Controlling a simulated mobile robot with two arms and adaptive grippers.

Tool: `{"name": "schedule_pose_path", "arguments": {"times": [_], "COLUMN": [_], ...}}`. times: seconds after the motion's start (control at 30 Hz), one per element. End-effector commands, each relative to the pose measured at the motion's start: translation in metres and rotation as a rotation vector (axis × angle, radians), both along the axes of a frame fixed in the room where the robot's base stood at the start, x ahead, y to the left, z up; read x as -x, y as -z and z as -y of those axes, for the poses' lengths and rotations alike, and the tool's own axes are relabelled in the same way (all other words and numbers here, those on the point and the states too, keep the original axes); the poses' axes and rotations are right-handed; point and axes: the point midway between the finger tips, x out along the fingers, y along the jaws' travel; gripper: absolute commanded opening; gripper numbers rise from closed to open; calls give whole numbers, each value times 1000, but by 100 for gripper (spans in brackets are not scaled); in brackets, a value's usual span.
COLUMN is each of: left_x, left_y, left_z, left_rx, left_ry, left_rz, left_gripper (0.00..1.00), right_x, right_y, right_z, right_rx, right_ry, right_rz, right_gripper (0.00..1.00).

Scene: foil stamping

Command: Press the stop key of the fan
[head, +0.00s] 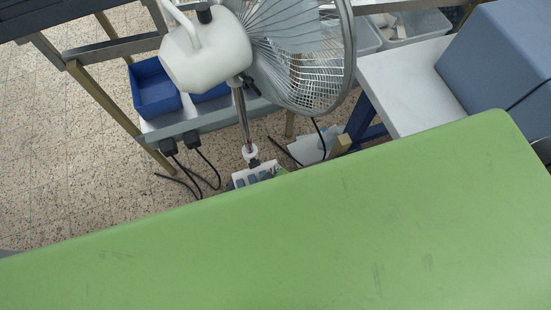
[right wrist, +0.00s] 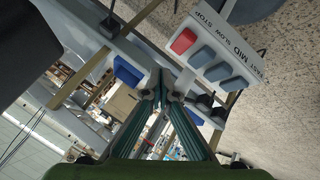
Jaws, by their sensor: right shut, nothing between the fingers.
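The fan (head: 205,55) stands on a thin pole, with its white motor housing and wire cage in the head view. Its white key panel (head: 240,174) is low on the pole, partly cut off by a green edge. In the right wrist view, the panel carries a red stop key (right wrist: 184,41) beside the STOP label and several blue keys (right wrist: 219,71) for speeds. My right gripper (right wrist: 161,82) is shut and empty, its tips below and left of the red key and seemingly apart from it. In the head view it is mostly hidden. My left gripper is not visible.
A wide green surface fills the lower head view and blocks sight behind it. Blue bins (head: 154,88) sit on a low shelf behind the fan, with black cables (head: 206,168) hanging below. A pale table (head: 402,85) with a blue box (head: 500,55) stands at right.

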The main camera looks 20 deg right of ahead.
Motion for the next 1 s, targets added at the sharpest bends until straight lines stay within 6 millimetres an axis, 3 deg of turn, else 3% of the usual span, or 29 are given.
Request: {"name": "schedule_pose_path", "arguments": {"times": [0.03, 0.1, 0.27, 0.67, 1.0], "left_x": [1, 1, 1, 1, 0], "left_y": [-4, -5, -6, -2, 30], "left_z": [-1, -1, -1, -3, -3], "left_rx": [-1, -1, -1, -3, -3], "left_ry": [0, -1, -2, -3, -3], "left_rz": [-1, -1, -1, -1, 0], "left_gripper": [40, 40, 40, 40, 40], "right_x": [-4, -8, -12, -12, -12], "right_y": [-16, -28, -37, -32, 0], "right_z": [-2, -2, -2, -1, -1], "right_rx": [3, 6, 11, 12, 12], "right_ry": [6, 16, 23, 21, 21], "right_rz": [22, 42, 61, 60, 58], "right_gripper": [0, 0, 0, 0, 0]}}
